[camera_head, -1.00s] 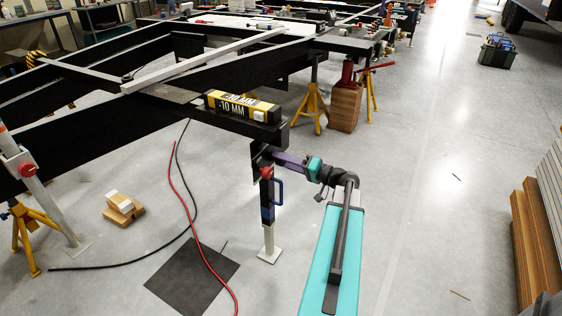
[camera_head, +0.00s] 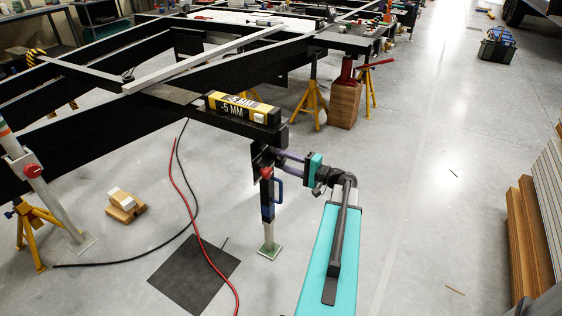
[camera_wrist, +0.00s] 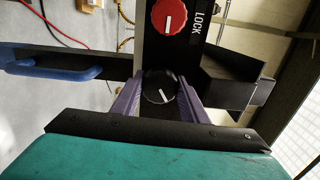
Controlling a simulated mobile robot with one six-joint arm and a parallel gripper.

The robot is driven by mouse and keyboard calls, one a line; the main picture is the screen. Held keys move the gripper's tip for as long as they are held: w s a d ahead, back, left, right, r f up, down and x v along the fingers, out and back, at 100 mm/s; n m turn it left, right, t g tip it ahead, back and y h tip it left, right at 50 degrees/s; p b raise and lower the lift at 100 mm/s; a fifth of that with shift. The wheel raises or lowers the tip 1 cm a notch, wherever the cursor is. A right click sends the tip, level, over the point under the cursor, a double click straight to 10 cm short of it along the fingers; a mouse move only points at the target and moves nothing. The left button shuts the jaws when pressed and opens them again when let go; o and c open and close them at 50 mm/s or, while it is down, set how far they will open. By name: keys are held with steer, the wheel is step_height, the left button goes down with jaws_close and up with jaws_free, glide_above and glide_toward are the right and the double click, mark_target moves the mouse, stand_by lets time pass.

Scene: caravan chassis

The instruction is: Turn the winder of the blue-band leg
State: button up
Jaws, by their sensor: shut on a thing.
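The blue-band leg (camera_head: 267,205) stands upright under the chassis corner in the head view. It has a red knob, a blue handle and a small foot plate (camera_head: 269,251) with a green look, at the floor. My gripper (camera_head: 276,156) reaches the leg's upper part from the right, and its purple fingers hide the winder there. In the wrist view the winder (camera_wrist: 160,94) is a round black knob with a white mark. My gripper's fingers are on both sides of it, shut on it. The red lock knob (camera_wrist: 169,17) is beyond it, beside the word LOCK.
A display (camera_head: 243,108) on the chassis corner reads -5 MM. Another leg with a red knob (camera_head: 32,170) stands at left. A red hose (camera_head: 195,200) crosses a dark mat (camera_head: 180,285). Yellow stands (camera_head: 310,100) are behind.

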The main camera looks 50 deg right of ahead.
steer(key=shift+d+r, duration=0.1)
steer(key=shift+d, duration=0.2)
steer(key=o, duration=1.1)
steer(key=shift+a, duration=0.15)
steer(key=shift+s, duration=0.2)
steer(key=v, duration=1.3)
steer(key=shift+s+p, duration=0.3)
steer(key=shift+p, duration=0.1)
